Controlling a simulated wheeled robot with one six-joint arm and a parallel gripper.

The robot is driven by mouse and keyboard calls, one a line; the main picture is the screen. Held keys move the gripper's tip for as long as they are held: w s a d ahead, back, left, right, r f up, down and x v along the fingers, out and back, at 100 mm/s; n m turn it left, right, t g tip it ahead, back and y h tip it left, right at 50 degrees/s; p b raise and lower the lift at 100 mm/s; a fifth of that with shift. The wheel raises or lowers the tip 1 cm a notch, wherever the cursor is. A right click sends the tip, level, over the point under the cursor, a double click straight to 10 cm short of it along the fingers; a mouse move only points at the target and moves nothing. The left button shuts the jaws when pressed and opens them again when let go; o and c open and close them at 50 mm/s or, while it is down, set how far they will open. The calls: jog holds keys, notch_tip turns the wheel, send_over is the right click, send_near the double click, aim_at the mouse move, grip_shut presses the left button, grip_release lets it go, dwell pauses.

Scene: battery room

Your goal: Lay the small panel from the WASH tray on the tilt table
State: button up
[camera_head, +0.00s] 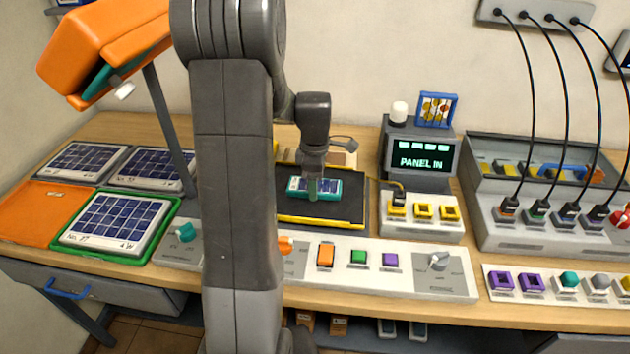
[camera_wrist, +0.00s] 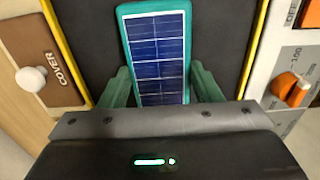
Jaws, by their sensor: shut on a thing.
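The small panel (camera_head: 331,188) has blue cells and a teal frame. It is over the dark, yellow-edged tilt table (camera_head: 345,207). My gripper (camera_head: 312,190) is shut on it from above. In the wrist view the panel (camera_wrist: 158,50) stands lengthwise between my two green fingers (camera_wrist: 162,90), with the dark table surface (camera_wrist: 215,45) behind it. I cannot tell whether its underside touches the table. No tray label reading WASH can be made out.
A display (camera_head: 421,155) reads "PANEL IN". A green tray (camera_head: 158,252) with a larger panel and an orange tray (camera_head: 45,212) lie at left. A control strip (camera_head: 455,287) runs in front of the table. An orange lamp head (camera_head: 105,45) hangs upper left. A brown cover (camera_wrist: 37,50) lies beside the table.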

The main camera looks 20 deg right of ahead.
jog(key=o, duration=1.1)
jog(key=shift+c, duration=0.2)
notch_tip(320, 180, up, 12)
jog(key=shift+r, duration=0.15)
